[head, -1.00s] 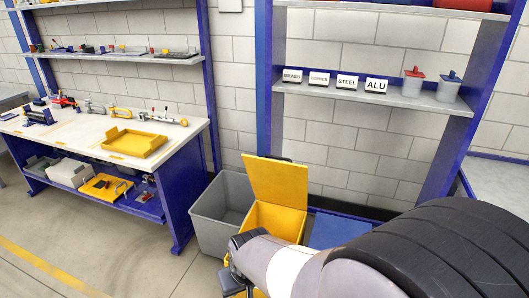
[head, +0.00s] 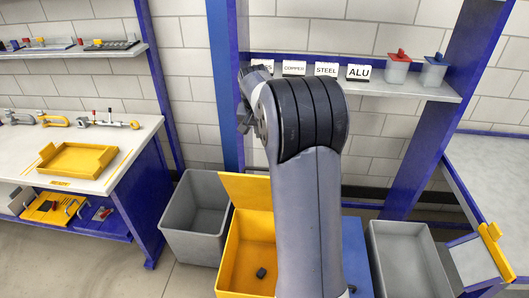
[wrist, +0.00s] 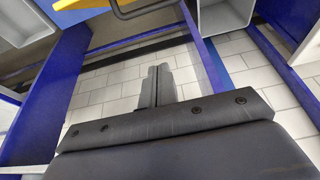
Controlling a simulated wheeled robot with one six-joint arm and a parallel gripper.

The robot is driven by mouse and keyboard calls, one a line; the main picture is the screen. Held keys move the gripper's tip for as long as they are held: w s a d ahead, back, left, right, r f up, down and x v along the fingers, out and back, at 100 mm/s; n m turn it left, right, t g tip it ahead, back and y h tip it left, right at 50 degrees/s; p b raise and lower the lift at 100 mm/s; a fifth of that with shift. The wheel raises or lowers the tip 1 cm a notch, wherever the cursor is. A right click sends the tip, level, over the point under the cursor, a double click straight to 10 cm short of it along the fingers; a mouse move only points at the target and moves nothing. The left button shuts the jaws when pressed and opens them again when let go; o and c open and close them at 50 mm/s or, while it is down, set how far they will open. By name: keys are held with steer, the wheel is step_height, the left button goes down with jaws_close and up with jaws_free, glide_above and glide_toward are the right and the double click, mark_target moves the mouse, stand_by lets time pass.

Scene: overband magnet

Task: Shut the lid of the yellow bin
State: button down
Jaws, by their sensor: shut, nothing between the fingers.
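The yellow bin (head: 235,262) stands on the floor in the head view, partly hidden behind my arm. Its yellow lid (head: 247,190) is open and stands up at the back edge. A small dark block (head: 261,272) lies inside the bin. My gripper (wrist: 155,84) is shut and empty in the wrist view, with its two fingers together. In the head view my arm reaches up, and its wrist end is above the bin, in front of the shelf and apart from the lid.
A grey bin (head: 196,222) stands open to the left of the yellow one. A blue bin (head: 357,262) and another grey bin (head: 408,258) stand to the right. The labelled shelf (head: 385,86) and blue posts are behind. A workbench with a yellow tray (head: 78,158) is at left.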

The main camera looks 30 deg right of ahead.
step_height(320, 180, down, 11)
steer(key=p, duration=0.3)
steer(key=shift+f+p, duration=0.2)
steer(key=shift+p, duration=0.2)
steer(key=shift+s+f+b, duration=0.15)
steer(key=shift+s+b, duration=0.05)
steer(key=shift+b, duration=0.2)
